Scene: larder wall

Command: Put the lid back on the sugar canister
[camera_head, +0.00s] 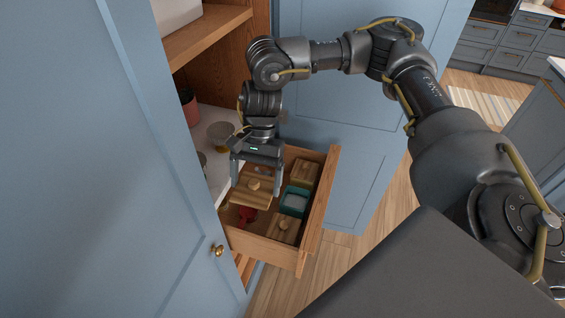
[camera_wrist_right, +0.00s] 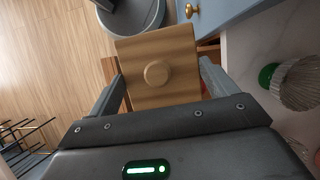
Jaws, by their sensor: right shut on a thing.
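My right gripper (camera_head: 257,176) is shut on a square wooden lid (camera_head: 251,189) with a round knob, held above the left part of the open drawer. In the right wrist view the lid (camera_wrist_right: 146,46) spans between the two fingers of the gripper (camera_wrist_right: 160,88). A teal open-topped canister (camera_head: 295,200), pale inside, stands in the drawer to the right of the lid and apart from it. I take it for the sugar canister; no label is readable. My left gripper is not in view.
The wooden drawer (camera_head: 318,210) also holds a lidded canister (camera_head: 306,172) at the back, another wooden lid (camera_head: 284,226) at the front and a red item (camera_head: 246,214). A blue door (camera_head: 90,170) stands close on the left.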

